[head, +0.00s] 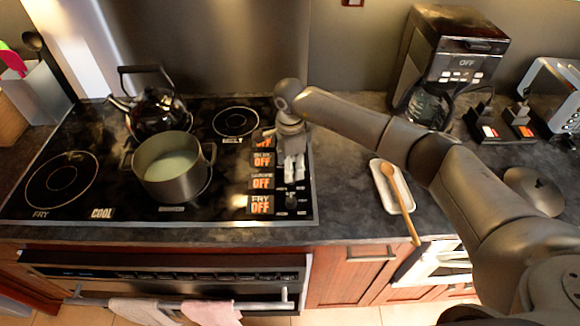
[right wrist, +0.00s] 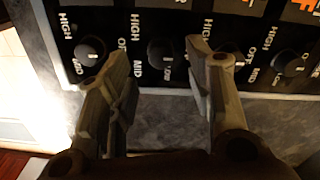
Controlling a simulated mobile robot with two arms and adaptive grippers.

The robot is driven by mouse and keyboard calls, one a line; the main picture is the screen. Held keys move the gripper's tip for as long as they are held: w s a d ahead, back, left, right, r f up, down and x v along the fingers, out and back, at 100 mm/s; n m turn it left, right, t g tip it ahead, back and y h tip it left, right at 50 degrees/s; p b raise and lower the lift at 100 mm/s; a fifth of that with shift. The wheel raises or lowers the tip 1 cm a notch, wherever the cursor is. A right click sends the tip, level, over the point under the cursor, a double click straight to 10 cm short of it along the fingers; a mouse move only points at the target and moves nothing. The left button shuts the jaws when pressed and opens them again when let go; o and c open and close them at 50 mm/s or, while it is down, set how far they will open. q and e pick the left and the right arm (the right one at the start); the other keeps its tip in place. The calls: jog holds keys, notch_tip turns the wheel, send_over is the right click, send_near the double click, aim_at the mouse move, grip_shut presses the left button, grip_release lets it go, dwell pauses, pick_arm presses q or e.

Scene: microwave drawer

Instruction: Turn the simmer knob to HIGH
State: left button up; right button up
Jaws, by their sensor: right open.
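The simmer knob (right wrist: 162,53) is a round black knob, second from the left in the right wrist view. It belongs to the row of knobs along the right edge of the black cooktop. In the head view it is hidden by or under my right gripper (head: 294,170). The simmer label (head: 262,181) there shows orange OFF. My right gripper is open, pointing down over the row, and in the right wrist view its fingers (right wrist: 157,62) stand on either side of the simmer knob. I cannot tell whether they touch it. My left gripper is not in view.
The fry knob (right wrist: 89,50) is close beside the left finger, and another knob (right wrist: 290,63) is at the right. A pot (head: 172,180) and black kettle (head: 152,108) stand on the cooktop. A wooden spoon (head: 402,200) rests right of the cooktop, before a coffee maker (head: 450,60).

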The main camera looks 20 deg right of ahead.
notch_tip(320, 180, down, 3)
jog(key=shift+f+p, duration=0.1)
jog(key=shift+p, duration=0.25)
jog(key=shift+w, duration=0.1)
jog(key=shift+c, duration=1.3)
jog(key=c, duration=0.5)
jog(key=shift+c, duration=1.4)
pick_arm(q)
jog(key=shift+w+d+r, duration=0.1)
jog(key=shift+w+r, duration=0.2)
jog(key=shift+w, duration=0.3)
jog(key=shift+w+r, duration=0.25)
jog(key=shift+w, duration=0.3)
